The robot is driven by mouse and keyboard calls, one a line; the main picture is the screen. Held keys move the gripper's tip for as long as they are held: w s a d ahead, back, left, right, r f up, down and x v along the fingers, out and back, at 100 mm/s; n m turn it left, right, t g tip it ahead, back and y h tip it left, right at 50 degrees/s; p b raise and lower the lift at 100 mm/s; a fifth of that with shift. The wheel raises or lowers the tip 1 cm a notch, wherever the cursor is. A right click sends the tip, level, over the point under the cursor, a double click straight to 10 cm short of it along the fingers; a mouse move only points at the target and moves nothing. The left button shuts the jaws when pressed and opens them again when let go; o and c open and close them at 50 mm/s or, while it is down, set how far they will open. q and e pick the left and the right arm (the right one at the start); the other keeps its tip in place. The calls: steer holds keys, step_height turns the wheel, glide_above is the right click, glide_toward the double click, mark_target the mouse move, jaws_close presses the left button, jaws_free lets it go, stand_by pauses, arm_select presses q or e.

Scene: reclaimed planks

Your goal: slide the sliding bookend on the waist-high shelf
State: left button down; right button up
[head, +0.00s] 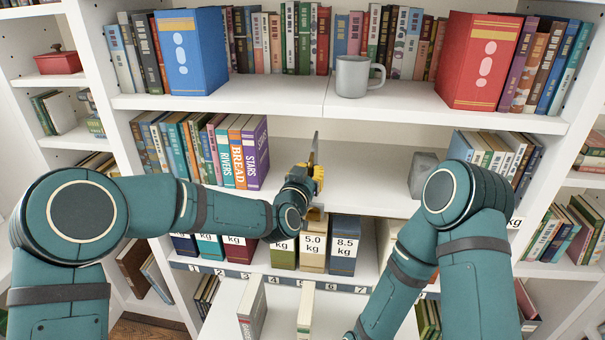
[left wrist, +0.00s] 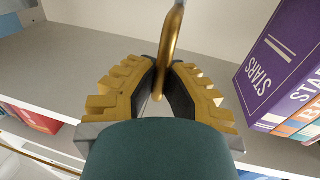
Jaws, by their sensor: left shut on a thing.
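The sliding bookend (head: 314,146) stands upright on the waist-high shelf (head: 365,180), seen as a thin, nearly edge-on plate to the right of the left book row, with a gap between. My left gripper (head: 313,178) is at its near side. In the left wrist view my left gripper (left wrist: 163,80) has its yellow, dark-padded fingers shut on a brass bar (left wrist: 172,38), which looks like the bookend's handle. The purple STARS book (head: 256,155) ends the left row; it also shows in the left wrist view (left wrist: 275,62). My right gripper is out of view.
A grey block (head: 424,166) stands by more books at the shelf's right. Bare shelf lies between it and the bookend. Above are a grey mug (head: 353,76) and books; below are labelled kg boxes (head: 344,246). My right arm crosses the right front.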

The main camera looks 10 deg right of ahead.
arm_select(q)
steer(key=c, duration=1)
jaws_free()
steer(key=shift+a, duration=0.1)
steer(key=v, duration=1.2)
